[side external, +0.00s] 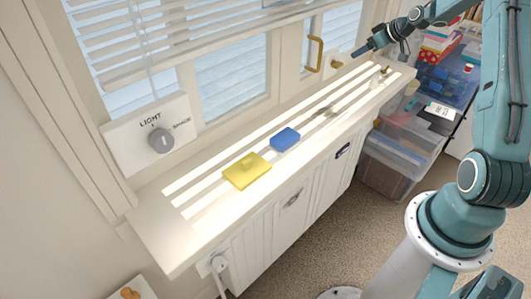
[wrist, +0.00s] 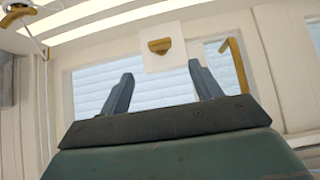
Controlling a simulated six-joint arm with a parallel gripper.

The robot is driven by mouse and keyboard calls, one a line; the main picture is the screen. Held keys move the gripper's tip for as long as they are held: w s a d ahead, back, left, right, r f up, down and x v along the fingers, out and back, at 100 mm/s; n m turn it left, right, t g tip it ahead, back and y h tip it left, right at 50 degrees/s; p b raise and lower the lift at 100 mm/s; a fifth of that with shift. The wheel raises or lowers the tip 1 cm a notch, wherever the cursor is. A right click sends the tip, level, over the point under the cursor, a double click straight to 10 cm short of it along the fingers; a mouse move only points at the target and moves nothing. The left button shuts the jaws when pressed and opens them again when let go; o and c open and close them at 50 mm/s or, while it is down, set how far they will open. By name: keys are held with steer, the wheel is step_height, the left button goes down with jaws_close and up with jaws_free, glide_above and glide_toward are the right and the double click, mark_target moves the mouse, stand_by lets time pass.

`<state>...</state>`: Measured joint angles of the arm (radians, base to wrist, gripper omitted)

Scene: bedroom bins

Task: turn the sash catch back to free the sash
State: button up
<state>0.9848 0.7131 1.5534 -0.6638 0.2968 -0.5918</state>
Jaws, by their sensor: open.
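The sash catch (wrist: 159,46) looks like a small brass piece on a white square plate, seen in the wrist view just beyond my fingertips. In the side view the catch (side external: 337,64) is a small brass spot low on the window frame. A brass pull handle (side external: 314,54) stands to its left there; it also shows in the wrist view (wrist: 238,66), right of the plate. My gripper (side external: 359,52) is to the right of the catch and apart from it. In the wrist view my gripper (wrist: 161,78) has its two fingers spread, with nothing between them.
A light dial (side external: 161,141) is on the left wall panel. Clear plastic bins (side external: 400,150) stand beyond the cabinet.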

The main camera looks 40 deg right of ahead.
mark_target(339, 64)
steer(key=x, duration=0.9)
steer(key=shift+w+f, duration=0.25)
steer(key=c, duration=1)
